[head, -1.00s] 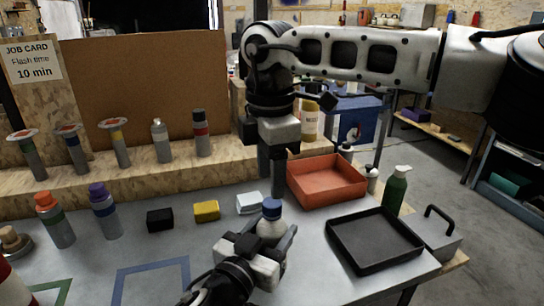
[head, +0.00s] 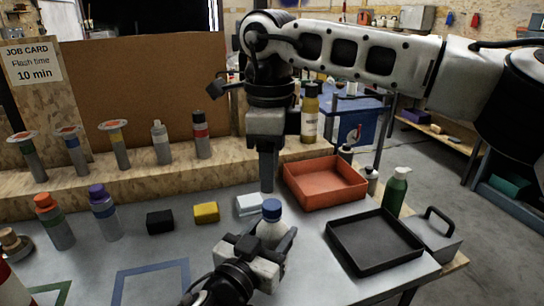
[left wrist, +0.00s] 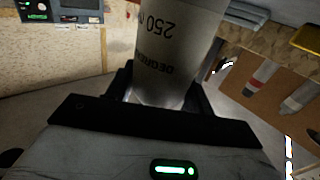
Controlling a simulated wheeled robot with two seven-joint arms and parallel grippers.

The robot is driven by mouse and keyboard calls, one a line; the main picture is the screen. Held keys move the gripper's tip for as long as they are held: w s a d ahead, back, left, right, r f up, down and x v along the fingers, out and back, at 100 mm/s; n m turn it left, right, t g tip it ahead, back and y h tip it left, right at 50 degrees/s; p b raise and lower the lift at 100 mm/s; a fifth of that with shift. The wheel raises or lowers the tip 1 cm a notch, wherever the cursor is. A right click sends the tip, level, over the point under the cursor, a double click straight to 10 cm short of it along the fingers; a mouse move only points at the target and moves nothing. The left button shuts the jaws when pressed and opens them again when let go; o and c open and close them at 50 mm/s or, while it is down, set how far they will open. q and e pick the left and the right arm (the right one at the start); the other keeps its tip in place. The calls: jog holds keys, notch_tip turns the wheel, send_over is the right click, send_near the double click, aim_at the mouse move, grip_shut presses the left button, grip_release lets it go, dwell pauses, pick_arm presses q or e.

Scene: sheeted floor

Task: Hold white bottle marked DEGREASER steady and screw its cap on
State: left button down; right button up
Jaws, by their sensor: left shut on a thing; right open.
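The white bottle (head: 271,232) stands upright on the grey table with a blue cap (head: 271,209) on its top. In the left wrist view, the bottle (left wrist: 172,50) fills the top middle, and part of its DEGREASER marking shows upside down. My left gripper (head: 275,240) is shut around the bottle's body. My right gripper (head: 267,170) is open and empty, pointing down above and slightly behind the blue cap, apart from it. Its fingers overlap in the head view, so the gap is hidden. How tightly the cap sits cannot be seen.
An orange tray (head: 325,202) and a black tray (head: 345,262) lie to the right, near a green pump bottle (head: 396,190). White (head: 249,205), yellow (head: 206,212) and black (head: 160,220) blocks lie left of the bottle. Several bottles stand on the wooden ledge (head: 100,185) behind.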

aim_at(272, 204)
jog(key=n, duration=0.5)
jog(key=shift+r, duration=0.15)
jog(key=n, duration=0.7)
jog(key=shift+r+n, duration=0.2)
jog(key=shift+n, duration=0.2)
jog(key=n, duration=0.4)
jog(key=shift+d+r+n, duration=0.1)
jog(key=shift+n, duration=0.3)
jog(key=n, duration=0.5)
jog(key=shift+r, duration=0.15)
jog(key=shift+f, duration=4)
jog(key=shift+c, duration=0.3)
